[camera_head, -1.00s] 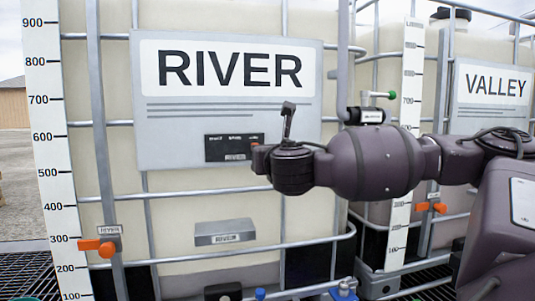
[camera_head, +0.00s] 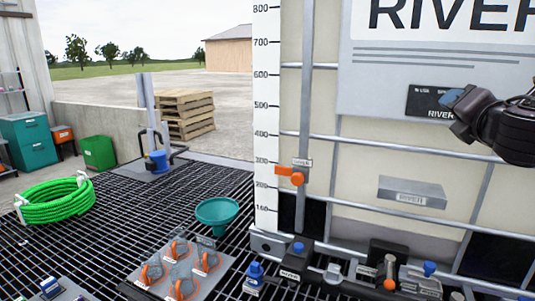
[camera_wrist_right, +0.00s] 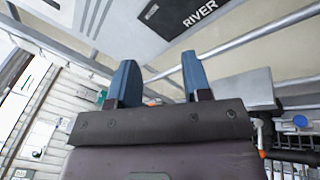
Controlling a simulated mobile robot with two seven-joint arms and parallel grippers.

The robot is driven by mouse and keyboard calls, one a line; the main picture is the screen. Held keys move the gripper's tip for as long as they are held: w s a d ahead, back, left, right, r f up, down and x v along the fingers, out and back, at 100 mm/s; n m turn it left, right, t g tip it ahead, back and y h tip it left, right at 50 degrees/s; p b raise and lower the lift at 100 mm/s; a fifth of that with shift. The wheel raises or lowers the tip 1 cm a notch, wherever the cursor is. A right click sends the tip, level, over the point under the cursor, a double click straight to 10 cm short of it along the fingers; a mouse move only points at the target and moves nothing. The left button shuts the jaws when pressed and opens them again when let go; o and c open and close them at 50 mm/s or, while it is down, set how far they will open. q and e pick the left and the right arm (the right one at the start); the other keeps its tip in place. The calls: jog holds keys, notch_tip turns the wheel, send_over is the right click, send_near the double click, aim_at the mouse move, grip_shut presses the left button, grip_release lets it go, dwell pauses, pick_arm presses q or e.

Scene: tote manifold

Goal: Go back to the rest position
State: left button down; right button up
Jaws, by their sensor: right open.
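My right gripper (camera_wrist_right: 160,85) shows in the wrist view with its two blue fingers apart and nothing between them. In the head view the right gripper (camera_head: 456,103) comes in from the right edge, in front of the RIVER tote (camera_head: 350,165) and close to its small black label (camera_head: 428,103). I cannot tell from this view whether it touches the tote. The RIVER tote is a pale tank in a grey bar cage with a white level scale (camera_head: 265,150) on its left edge. My left gripper is not in view.
Below the tote are valves and fittings (camera_head: 390,270). On the dark grating lie a teal funnel (camera_head: 217,212), a grey board (camera_head: 180,270) with several orange-ringed parts and a coiled green hose (camera_head: 55,200). Pallets (camera_head: 187,115) and a green bin (camera_head: 99,152) stand behind. Grating between hose and funnel is clear.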

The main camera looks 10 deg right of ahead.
jog(key=a+f+m+g+y, duration=0.1)
jog(key=a+f+m+y, duration=0.25)
jog(key=f, duration=0.65)
jog(key=w+a+f+m+y, duration=0.1)
jog(key=a+f+m+y, duration=0.3)
jog(key=f, duration=0.7)
jog(key=a+f+m+g, duration=0.1)
jog(key=a+f+m, duration=0.3)
jog(key=f, duration=0.6)
jog(key=s+a+f+m+g+h, duration=0.1)
jog(key=s+a+f+m+g, duration=0.1)
jog(key=s+f+m, duration=0.4)
jog(key=s+a+f+m+g+h, duration=0.1)
jog(key=s+f+m, duration=0.6)
jog(key=s+f, duration=1)
notch_tip(320, 180, down, 5)
jog(key=shift+s+a+f+g+h, duration=0.15)
jog(key=shift+a+g+h, duration=0.25)
jog(key=shift+g+h, duration=0.3)
